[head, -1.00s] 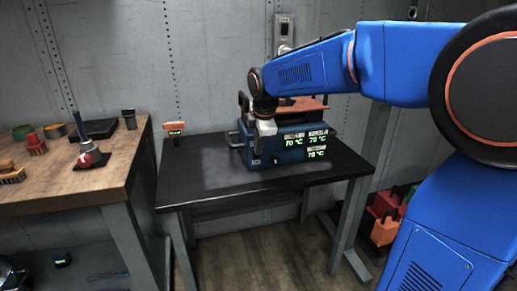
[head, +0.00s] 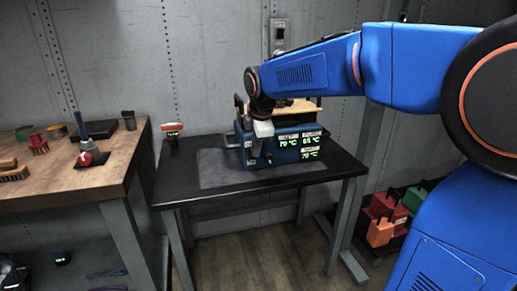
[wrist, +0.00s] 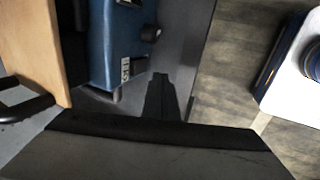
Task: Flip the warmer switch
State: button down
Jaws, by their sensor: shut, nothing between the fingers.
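The warmer (head: 290,151) is a blue box with green temperature readouts on its front, standing on the dark table. It also shows in the wrist view (wrist: 112,45), with a round black knob (wrist: 150,33), a white label and a small dark part beside it that may be the switch. The head view does not show the switch clearly.
A wooden-topped bench (head: 75,185) with tools stands at the left. An orange-brown board (head: 292,107) is at the warmer's top. Red and green bins (head: 385,215) are at the right. The table front is clear.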

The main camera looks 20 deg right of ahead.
jog(key=w+v, duration=0.2)
jog(key=v, duration=0.7)
jog(key=shift+r, duration=0.75)
jog(key=shift+s, duration=0.1)
jog(key=s+d+f+m, duration=0.3)
jog(key=s+f+m, duration=0.3)
jog(key=s, duration=0.4)
jog(key=s+d+f+m, duration=0.2)
jog(key=s+f+m, duration=0.4)
jog(key=s, duration=0.5)
jog(key=s+d+f+m, duration=0.3)
jog(key=s+f+m, duration=0.3)
jog(key=s, duration=0.5)
jog(key=shift+s+d+f+t, duration=0.2)
jog(key=shift+d+f+t, duration=0.1)
jog(key=shift+f, duration=0.3)
